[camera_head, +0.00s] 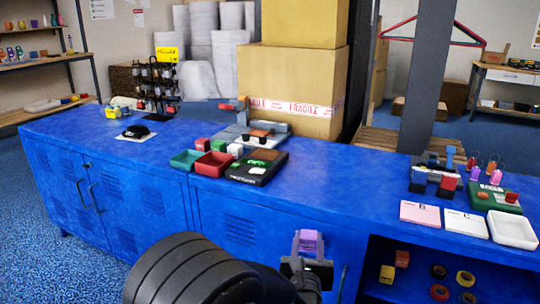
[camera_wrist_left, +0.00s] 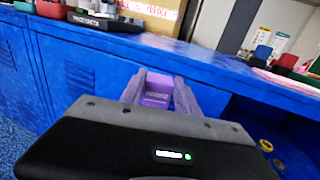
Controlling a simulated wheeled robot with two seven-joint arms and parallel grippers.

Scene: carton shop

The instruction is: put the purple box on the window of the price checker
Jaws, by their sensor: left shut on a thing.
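The purple box (camera_head: 308,236) is held between the fingers of my left gripper (camera_head: 307,246), in front of the blue counter's front face. In the left wrist view the purple box (camera_wrist_left: 157,89) sits between the two fingers of my left gripper (camera_wrist_left: 158,97). A black device (camera_head: 257,167) with a lit green patch and pale lettering lies on the counter, farther back and to the left of the gripper. My right gripper is not in view.
The blue counter (camera_head: 345,178) has free room in its middle. Red (camera_head: 213,163) and teal (camera_head: 186,159) trays are left of the black device. Pink (camera_head: 420,213) and white (camera_head: 466,223) cards and a white tray (camera_head: 512,229) lie at the right. Cartons (camera_head: 293,91) stand behind.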

